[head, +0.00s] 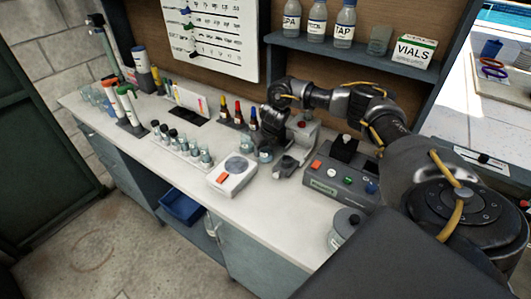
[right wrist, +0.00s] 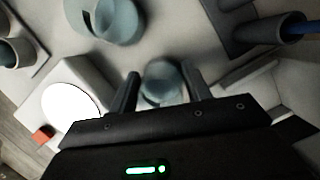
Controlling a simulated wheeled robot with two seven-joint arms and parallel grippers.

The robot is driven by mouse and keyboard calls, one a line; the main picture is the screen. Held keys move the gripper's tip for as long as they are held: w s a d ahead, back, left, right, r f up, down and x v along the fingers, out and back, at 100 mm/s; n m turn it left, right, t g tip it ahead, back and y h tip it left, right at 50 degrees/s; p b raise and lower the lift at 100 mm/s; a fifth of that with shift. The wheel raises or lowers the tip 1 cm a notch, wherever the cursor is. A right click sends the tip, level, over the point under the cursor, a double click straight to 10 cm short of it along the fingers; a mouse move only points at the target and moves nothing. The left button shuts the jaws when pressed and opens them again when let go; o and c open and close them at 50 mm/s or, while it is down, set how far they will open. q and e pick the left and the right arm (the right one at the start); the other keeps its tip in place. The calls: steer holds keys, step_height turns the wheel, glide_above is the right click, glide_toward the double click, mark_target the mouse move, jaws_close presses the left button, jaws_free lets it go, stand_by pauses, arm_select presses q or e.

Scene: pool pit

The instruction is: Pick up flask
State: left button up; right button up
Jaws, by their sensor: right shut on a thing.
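The flask is a small, clear blue-grey glass vessel (head: 265,154) just above the white counter, behind the white stirrer plate. My right gripper (head: 277,160) reaches in from the right and is shut on the flask. In the right wrist view the flask (right wrist: 162,80) sits between the two dark fingers of my right gripper (right wrist: 165,92). The fingers hide part of its sides, and I cannot tell whether its base touches the counter. My left gripper is not in view.
The white stirrer plate (head: 232,174) stands in front of the flask. A rack of capped vials (head: 183,148) is to the left, dropper bottles (head: 239,112) are behind. A grey control box (head: 340,182) and a lidded jar (head: 344,226) are to the right. The front counter strip is clear.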

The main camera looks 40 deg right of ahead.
steer(key=shift+w+r+b, duration=0.1)
steer(key=shift+r+b, duration=0.4)
steer(key=shift+b, duration=0.05)
steer(key=r, duration=0.1)
steer(key=a+r+b, duration=0.1)
steer(key=r, duration=0.1)
steer(key=s+a+r, duration=0.1)
steer(key=shift+r, duration=0.35)
steer(key=s+a+r, duration=0.6)
steer(key=a+r, duration=0.1)
steer(key=a, duration=0.3)
steer(key=shift+r+p, duration=0.15)
steer(key=shift+p, duration=0.2)
steer(key=shift+a, duration=0.15)
